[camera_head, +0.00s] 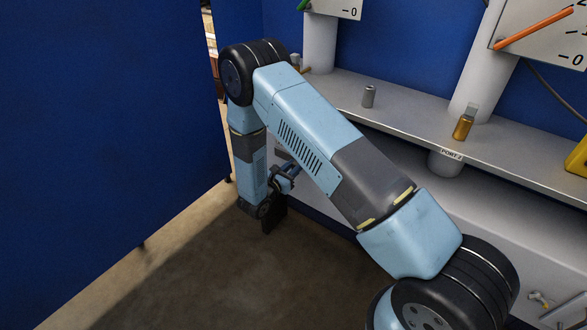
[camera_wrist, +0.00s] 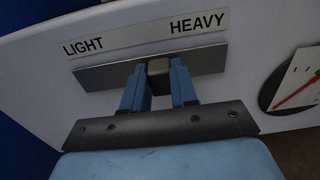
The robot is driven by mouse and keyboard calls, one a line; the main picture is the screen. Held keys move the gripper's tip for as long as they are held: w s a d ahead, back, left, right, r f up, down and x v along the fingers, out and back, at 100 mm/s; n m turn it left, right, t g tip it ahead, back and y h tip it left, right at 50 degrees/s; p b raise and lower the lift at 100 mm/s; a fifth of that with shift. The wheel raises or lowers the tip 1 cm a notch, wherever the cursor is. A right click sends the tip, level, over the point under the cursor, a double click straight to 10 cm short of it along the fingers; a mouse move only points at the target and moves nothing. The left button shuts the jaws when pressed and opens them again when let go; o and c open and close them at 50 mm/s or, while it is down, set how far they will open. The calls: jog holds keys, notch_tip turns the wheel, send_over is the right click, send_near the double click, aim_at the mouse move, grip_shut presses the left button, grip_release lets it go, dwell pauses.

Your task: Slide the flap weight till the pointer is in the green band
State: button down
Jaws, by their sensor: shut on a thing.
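The flap weight shows in the wrist view as a small dark brown block (camera_wrist: 158,70) on a grey metal bar (camera_wrist: 100,76). My gripper (camera_wrist: 158,84) has its two blue fingers shut on the block, one on each side. The block sits near the middle of the bar, under a label strip (camera_wrist: 145,33) reading LIGHT at left and HEAVY at right. A dial (camera_wrist: 298,84) at the right edge has a red pointer (camera_wrist: 297,93) slanting down to the left. The dial is cut off and no green band shows. In the head view my gripper (camera_head: 284,178) is small and its fingertips are unclear.
A grey shelf (camera_head: 415,115) runs along the right, with a small grey cylinder (camera_head: 369,96) and a brass-coloured fitting (camera_head: 463,126) on it. White columns and gauges stand behind. A blue wall (camera_head: 100,120) closes the left side. Bare floor (camera_head: 240,285) lies in front.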

jog(key=shift+s+d, duration=0.5)
jog(key=shift+d, duration=0.1)
jog(key=c, duration=0.9)
grip_release()
jog(key=v, duration=1.3)
jog(key=shift+s+a, duration=0.25)
jog(key=shift+s, duration=0.05)
